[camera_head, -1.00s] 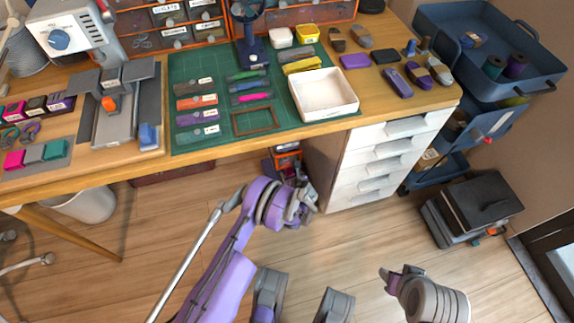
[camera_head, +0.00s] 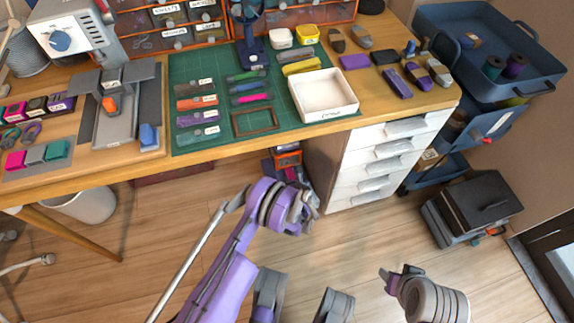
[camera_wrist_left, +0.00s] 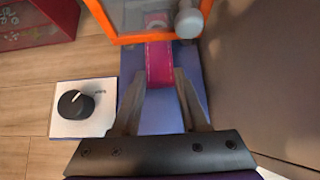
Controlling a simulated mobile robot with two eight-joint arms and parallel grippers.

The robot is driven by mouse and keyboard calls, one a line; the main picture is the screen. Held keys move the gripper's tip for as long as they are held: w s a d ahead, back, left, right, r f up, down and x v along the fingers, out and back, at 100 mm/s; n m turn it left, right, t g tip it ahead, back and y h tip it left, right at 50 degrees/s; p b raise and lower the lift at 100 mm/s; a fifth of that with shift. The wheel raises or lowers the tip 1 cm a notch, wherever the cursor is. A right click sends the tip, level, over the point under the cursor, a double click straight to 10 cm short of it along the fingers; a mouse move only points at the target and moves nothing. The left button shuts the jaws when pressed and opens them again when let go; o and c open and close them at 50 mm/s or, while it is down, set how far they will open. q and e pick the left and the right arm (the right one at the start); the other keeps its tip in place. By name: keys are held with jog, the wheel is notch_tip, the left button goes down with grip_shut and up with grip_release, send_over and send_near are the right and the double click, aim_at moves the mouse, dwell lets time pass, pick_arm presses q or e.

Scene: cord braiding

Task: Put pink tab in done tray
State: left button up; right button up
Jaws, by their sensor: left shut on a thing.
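A pink tab (camera_wrist_left: 159,63) shows between the fingers of my left gripper (camera_wrist_left: 163,85) in the left wrist view, and they hold it. In the head view my left gripper (camera_head: 304,212) is below the desk's front edge, and the tab in it is too small to make out. A white tray (camera_head: 323,112) with a small label on its front stands on the green mat; I take it as the done tray. My right gripper (camera_head: 393,277) is at the lower right, well away from the desk, its finger opening unclear.
Several coloured tabs lie on the green mat (camera_head: 220,88), including a bright pink strip (camera_head: 256,97). A brown frame (camera_head: 255,121) lies beside the tray. White drawers (camera_head: 380,155) stand under the desk's right end. An orange-framed box (camera_wrist_left: 150,38) is close ahead of the left fingers.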

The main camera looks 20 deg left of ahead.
pick_arm(q)
jog(key=s+d, duration=0.4)
jog(key=s, duration=0.2)
jog(key=shift+r, duration=0.15)
dwell(0.4)
jog(key=s+p+v, duration=0.1)
jog(key=p+v, duration=0.1)
jog(key=v, duration=0.5)
jog(key=shift+a+f, duration=0.2)
jog(key=shift+f, duration=0.05)
dwell(0.4)
dwell(0.5)
